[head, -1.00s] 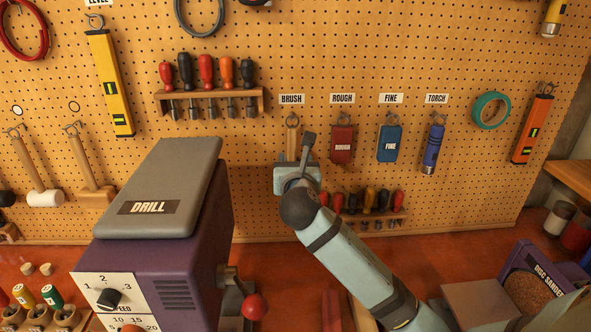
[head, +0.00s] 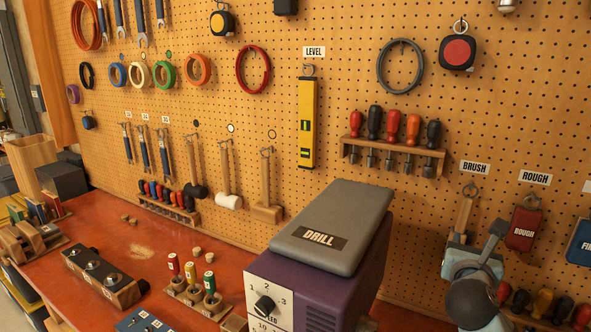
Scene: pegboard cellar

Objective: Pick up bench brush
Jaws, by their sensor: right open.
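The bench brush (head: 464,213) hangs on the pegboard at the right, under the BRUSH label. Its pale wooden handle and hanging ring show; its lower part is hidden behind my right gripper. My right gripper (head: 476,246) is open, in front of the brush and just below its handle. I cannot tell whether it touches the brush. My left gripper is out of view.
The purple drill press (head: 330,235) stands left of my right gripper. The rough sanding block (head: 523,228) hangs close on the right. A screwdriver rack (head: 393,147) is above left. Several screwdrivers sit low at the right, beside my arm.

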